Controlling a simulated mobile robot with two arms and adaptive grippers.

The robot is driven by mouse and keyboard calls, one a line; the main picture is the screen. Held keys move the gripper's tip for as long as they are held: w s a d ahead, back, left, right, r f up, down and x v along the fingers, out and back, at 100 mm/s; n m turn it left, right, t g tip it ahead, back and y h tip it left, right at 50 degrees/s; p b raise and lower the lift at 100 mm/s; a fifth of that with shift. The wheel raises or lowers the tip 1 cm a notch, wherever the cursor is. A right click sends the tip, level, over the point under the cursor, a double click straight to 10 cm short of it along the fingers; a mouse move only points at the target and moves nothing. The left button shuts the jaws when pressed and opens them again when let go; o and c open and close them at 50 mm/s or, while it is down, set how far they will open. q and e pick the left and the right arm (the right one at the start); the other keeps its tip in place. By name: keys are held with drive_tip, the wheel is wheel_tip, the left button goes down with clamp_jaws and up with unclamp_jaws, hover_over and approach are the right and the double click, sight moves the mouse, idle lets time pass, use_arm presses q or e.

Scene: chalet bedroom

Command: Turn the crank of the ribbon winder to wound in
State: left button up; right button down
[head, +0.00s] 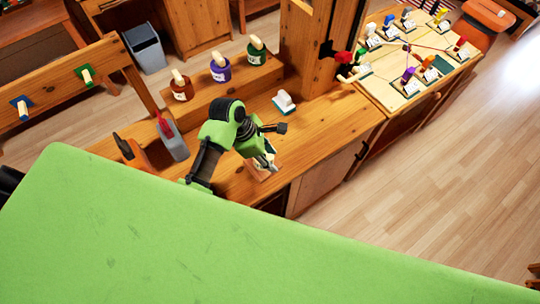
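My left gripper (274,146) is over the wooden bench, near its front edge. Its dark fingers look spread apart, one toward the right and one down. A small light-wood piece (257,173) sits on the bench right under the gripper and is mostly hidden by it. It may be the ribbon winder, but I cannot make out its crank or tell whether the fingers touch it. My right gripper is not in view.
A white block with a teal base (285,103) stands behind the gripper. A grey holder (173,143) is at left. A board (411,75) with several small pieces is at right.

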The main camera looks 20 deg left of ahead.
use_arm(q)
clamp_jaws()
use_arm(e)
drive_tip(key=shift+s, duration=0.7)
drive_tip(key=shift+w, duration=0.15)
